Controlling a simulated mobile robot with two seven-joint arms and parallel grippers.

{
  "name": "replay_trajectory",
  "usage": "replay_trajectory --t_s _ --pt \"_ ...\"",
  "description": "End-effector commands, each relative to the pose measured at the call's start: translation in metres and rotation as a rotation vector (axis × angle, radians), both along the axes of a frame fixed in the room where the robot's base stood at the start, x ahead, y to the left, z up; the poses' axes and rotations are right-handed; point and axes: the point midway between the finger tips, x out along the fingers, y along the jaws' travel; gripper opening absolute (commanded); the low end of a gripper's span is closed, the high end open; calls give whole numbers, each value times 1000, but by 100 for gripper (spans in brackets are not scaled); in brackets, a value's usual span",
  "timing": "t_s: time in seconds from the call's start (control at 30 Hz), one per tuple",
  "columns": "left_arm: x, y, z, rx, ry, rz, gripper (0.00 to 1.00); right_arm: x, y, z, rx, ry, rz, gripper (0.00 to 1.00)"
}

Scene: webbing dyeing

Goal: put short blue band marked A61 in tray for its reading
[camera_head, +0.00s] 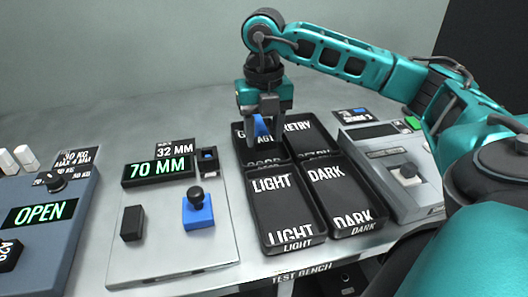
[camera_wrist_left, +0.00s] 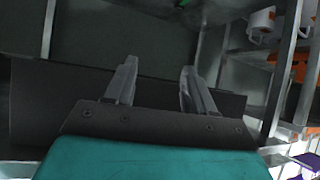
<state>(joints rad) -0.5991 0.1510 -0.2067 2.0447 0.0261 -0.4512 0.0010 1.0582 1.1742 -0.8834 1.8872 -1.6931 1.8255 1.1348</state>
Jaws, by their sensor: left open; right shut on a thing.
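My right gripper (camera_head: 268,128) reaches down over the back left tray (camera_head: 240,146), whose label starts with G and is partly covered. It is shut on a small blue piece (camera_head: 260,124), seen between and behind the fingers; no A61 mark is readable on it. I cannot tell whether the piece touches the tray floor. The other black trays are labelled RETRY (camera_head: 306,134), LIGHT (camera_head: 280,204) and DARK (camera_head: 339,191). My left gripper (camera_wrist_left: 154,75) is open and empty in the left wrist view.
A gauge plate (camera_head: 165,247) reading 70 MM carries a blue block (camera_head: 198,213) with a black knob. A blue-grey unit (camera_head: 52,234) reading OPEN stands at the left. Another grey device (camera_head: 399,170) stands right of the trays. The LIGHT and DARK trays look empty.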

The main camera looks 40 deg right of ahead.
Motion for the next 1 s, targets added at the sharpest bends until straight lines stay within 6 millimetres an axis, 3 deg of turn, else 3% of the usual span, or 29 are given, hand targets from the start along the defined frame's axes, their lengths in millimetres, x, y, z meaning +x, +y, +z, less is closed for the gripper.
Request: replay_trajectory --t_s 0.37,0.73,0.77,1.0 --pt "0 -2 -6 -4 5 -3 54 -1 0 -44 -1 2 0 12" --pt "4 -3 -1 -8 -8 -4 54 0 0 -49 0 0 1 12" --pt "4 -4 -1 -8 -9 -4 54 0 0 -49 0 0 1 49" --pt "5 -4 0 -8 -10 -4 54 0 0 -48 0 0 1 72"
